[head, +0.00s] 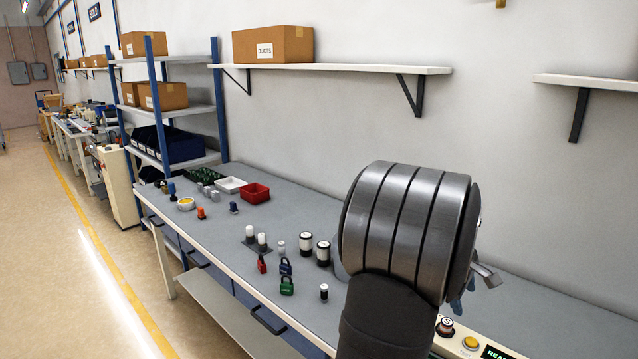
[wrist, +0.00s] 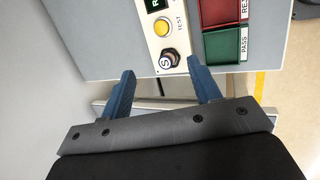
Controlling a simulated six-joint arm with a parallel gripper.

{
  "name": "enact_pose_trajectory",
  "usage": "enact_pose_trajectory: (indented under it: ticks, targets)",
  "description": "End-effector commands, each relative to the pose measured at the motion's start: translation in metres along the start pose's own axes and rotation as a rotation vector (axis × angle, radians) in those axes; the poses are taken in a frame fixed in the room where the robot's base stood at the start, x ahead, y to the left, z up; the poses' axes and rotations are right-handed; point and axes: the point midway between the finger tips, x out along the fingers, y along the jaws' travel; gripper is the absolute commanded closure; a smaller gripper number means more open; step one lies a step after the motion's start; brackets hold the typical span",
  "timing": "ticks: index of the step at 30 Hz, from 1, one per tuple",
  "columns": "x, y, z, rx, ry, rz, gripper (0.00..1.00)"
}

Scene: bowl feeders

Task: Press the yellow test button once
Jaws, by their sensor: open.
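The yellow test button (wrist: 162,28) sits on a cream panel (wrist: 150,47) marked TEST in the wrist view. In the head view the button (head: 470,343) shows at the bottom right, beside the display. My gripper (wrist: 160,80) is open and empty, with its two blue fingers apart. In the wrist view the button lies beyond the fingertips, roughly in line with the gap between them. The fingers are apart from it. In the head view my wrist hides part of the bench, and only bits of my gripper show behind it.
A dark round knob (wrist: 170,59) stands on the panel between the button and my gripper in the wrist view. A green display (head: 497,354) is past the button. A red tray (wrist: 226,12) and a green PASS tray (wrist: 223,45) lie to the right. Padlocks (head: 287,286) and cylinders stand farther left on the bench.

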Motion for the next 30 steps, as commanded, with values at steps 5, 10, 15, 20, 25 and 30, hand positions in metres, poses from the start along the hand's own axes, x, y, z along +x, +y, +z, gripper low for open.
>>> enact_pose_trajectory:
  ticks: [5, 10, 15, 20, 25, 30]
  targets:
    - [0.0001, 0.0, 0.0, 0.0, 0.0, 0.0, 0.79]
    - [0.0002, 0.0, 0.0, 0.0, 0.0, 0.0, 1.0]
    - [0.0002, 0.0, 0.0, 0.0, 0.0, 0.0, 1.0]
    - [0.0002, 0.0, 0.0, 0.0, 0.0, 0.0, 1.0]
    - [0.0002, 0.0, 0.0, 0.0, 0.0, 0.0, 1.0]
    - [0.0002, 0.0, 0.0, 0.0, 0.0, 0.0, 1.0]
